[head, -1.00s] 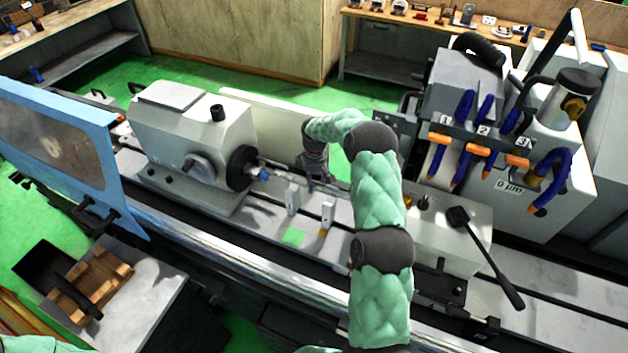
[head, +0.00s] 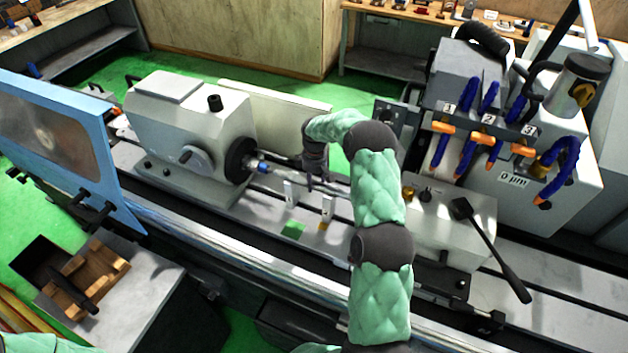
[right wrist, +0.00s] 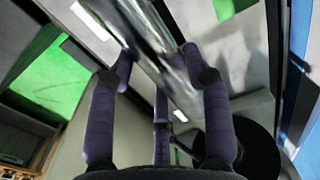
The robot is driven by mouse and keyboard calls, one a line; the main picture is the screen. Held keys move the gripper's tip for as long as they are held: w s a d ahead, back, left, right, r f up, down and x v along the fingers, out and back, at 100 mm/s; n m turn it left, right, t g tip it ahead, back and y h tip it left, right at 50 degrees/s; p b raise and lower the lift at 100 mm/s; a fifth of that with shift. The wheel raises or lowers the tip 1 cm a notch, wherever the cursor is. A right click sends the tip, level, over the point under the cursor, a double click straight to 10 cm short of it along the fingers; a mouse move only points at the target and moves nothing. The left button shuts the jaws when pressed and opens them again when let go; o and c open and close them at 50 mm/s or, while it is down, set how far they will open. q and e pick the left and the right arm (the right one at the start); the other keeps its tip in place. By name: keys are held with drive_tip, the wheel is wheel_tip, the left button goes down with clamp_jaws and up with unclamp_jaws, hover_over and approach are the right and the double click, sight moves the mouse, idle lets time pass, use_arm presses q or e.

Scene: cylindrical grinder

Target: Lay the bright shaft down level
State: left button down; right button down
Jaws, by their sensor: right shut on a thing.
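The bright shaft (head: 282,176) lies lengthwise over the grinder bed, between the dark chuck (head: 241,158) on the left and the tailstock (head: 450,215) on the right. A blue collar (head: 262,167) shows at its chuck-side end. My right gripper (head: 315,182) reaches down from above and is shut on the shaft. In the right wrist view, the shiny shaft (right wrist: 165,45) passes between the purple fingers (right wrist: 160,62). Two pale upright supports, left (head: 290,193) and right (head: 327,208), stand close below the shaft. Contact with them cannot be told. My arm hides the shaft's right end. My left gripper is out of view.
A green patch (head: 293,230) lies on the bed in front of the supports. The wheel head with numbered blue hoses (head: 487,110) stands at the back right. A lever (head: 493,250) sticks out from the tailstock. A blue door (head: 50,130) stands at left.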

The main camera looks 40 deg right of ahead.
drive_tip(key=shift+w+d+r, duration=0.15)
drive_tip(key=shift+r, duration=0.15)
drive_tip(key=shift+c, duration=2.3)
unclamp_jaws()
drive_tip(key=shift+s+a, duration=0.2)
drive_tip(key=shift+f, duration=0.1)
drive_tip(key=shift+s+a+f, duration=0.1)
drive_tip(key=shift+f, duration=0.2)
wheel_tip(320, 180, up, 13)
drive_tip(key=shift+w+d+f, duration=0.2)
